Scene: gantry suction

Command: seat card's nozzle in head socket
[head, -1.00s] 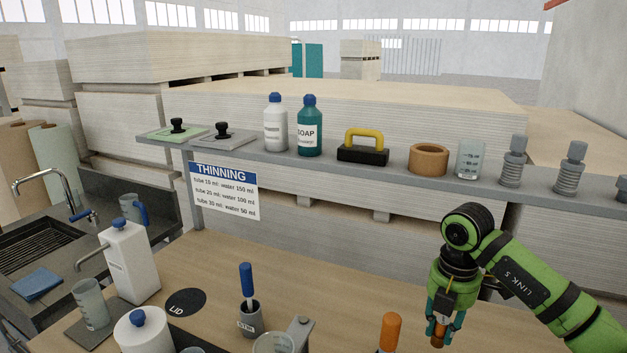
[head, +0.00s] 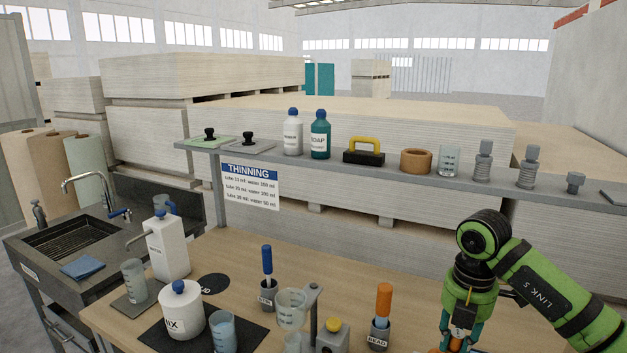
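Two tall grey bellows nozzles (head: 483,162) (head: 528,168) and a shorter grey nozzle (head: 574,182) stand on the shelf at right. A dark flat piece, possibly a card (head: 614,197), lies at the shelf's right end, partly cut off. My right gripper (head: 459,340) points down over the bench at the lower right, its fingertips at the picture's bottom edge. Something orange shows between its teal fingers, mostly cut off; I cannot tell whether it is gripped. My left gripper is out of view. I cannot make out a head socket.
The shelf (head: 400,176) also holds bottles, a yellow-handled block (head: 364,150), a tan ring and a glass. The bench carries a white jar (head: 181,312), cups, an orange-handled tool (head: 384,300) and a blue-handled tool (head: 267,259). A sign (head: 250,186) lists thinning amounts.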

